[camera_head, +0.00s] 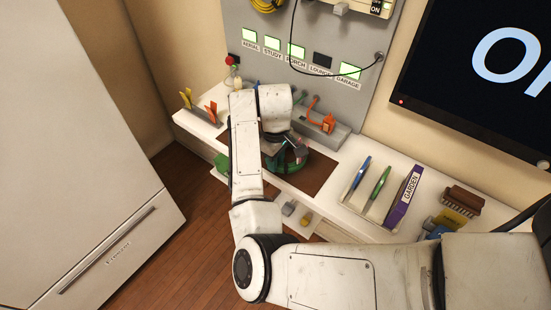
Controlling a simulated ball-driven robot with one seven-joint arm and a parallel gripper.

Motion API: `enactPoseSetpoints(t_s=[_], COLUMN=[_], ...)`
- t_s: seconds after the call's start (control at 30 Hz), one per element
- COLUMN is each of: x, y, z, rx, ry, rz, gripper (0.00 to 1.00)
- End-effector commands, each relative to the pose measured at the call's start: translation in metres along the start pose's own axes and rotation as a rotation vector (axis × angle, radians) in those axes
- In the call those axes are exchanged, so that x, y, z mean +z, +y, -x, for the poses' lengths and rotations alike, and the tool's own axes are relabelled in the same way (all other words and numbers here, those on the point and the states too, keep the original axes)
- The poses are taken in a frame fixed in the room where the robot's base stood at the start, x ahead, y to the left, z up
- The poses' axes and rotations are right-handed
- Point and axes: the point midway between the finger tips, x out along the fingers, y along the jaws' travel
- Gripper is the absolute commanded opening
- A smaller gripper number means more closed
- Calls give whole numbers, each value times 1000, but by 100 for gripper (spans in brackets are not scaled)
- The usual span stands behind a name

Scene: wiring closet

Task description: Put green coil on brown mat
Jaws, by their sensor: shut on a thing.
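The green coil (295,166) shows beneath my gripper, partly hidden by my wrist and arm. My gripper (287,155) is shut on the green coil. The brown mat (314,176) lies on the white shelf, and the coil is over it in the picture. I cannot tell whether the coil touches the mat or is held just above it. My arm hides the mat's left part.
The white shelf (340,207) also carries orange clips (211,112), blue (357,178) and green (379,187) tools, a purple GARDEN binder (403,198) and a brown block (463,200). A grey panel (320,30) with lit labels stands behind. A white cabinet (70,130) is at left.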

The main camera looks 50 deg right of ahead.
Motion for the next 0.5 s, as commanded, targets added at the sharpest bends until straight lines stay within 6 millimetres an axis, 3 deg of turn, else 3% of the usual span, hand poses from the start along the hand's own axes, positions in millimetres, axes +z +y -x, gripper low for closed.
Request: enactPoseSetpoints(t_s=[0.07, 0.1, 0.33, 0.5], x=[0, 0, 0, 0], y=[0, 0, 0, 0], z=[0, 0, 0, 0], rx=[1, 0, 0, 0], ry=[0, 0, 0, 0], rz=[0, 0, 0, 0], gripper=[0, 25, 47, 48])
